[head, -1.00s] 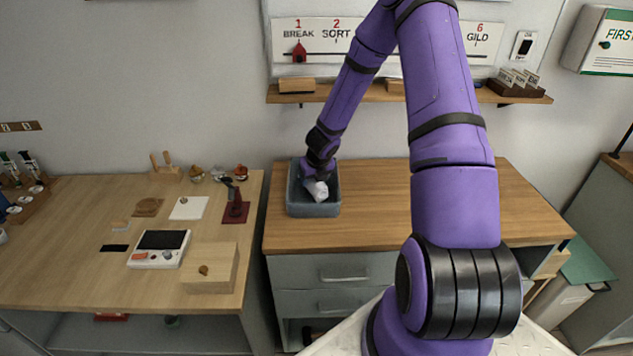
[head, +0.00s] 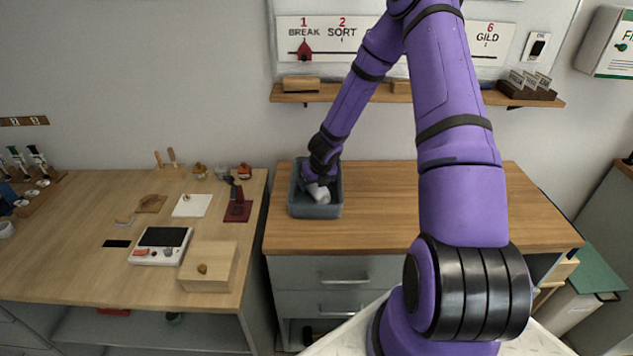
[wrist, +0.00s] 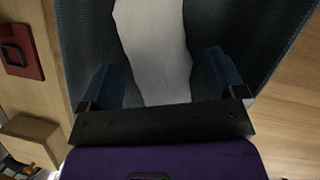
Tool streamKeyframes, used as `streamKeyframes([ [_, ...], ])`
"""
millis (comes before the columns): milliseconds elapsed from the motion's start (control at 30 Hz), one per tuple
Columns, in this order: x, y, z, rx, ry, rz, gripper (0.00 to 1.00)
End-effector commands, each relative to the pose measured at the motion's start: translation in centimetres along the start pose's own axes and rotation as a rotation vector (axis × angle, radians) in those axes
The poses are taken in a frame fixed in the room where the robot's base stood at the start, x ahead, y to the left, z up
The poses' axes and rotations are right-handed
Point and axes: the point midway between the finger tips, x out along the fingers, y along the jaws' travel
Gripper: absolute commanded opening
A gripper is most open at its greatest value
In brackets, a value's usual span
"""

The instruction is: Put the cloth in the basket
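The white cloth (head: 319,194) is inside the blue-grey basket (head: 316,211) on the wooden counter. In the wrist view the cloth (wrist: 155,50) runs as a pale strip between my fingers, over the basket's dark mesh inside (wrist: 255,40). My gripper (wrist: 165,75) points down into the basket, with its two blue fingers spread apart and gaps showing beside the cloth. In the head view my gripper (head: 311,178) is low within the basket's rim, and its fingertips are hidden. Part of the cloth is hidden behind the gripper.
The counter (head: 385,205) right of the basket is clear. A shelf (head: 385,94) with wooden blocks hangs above it. The left table holds a wooden box (head: 208,267), a small device (head: 160,246) and a dark red pad (head: 238,210) near the gap.

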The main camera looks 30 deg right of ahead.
Motion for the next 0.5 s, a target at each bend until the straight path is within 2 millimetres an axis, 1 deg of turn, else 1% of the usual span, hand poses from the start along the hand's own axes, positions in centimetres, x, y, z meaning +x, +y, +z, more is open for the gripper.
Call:
streamKeyframes([
  [167, -0.1, 0.0, 0.0, 0.0, 0.0, 0.0, 0.89],
  [267, -0.5, 0.0, 0.1, 0.0, -0.001, 0.0, 0.89],
  [367, -1.5, 0.0, 0.2, 0.0, -0.002, -0.002, 0.89],
  [500, -3.5, 0.0, 0.1, -0.001, -0.002, -0.002, 0.89],
])
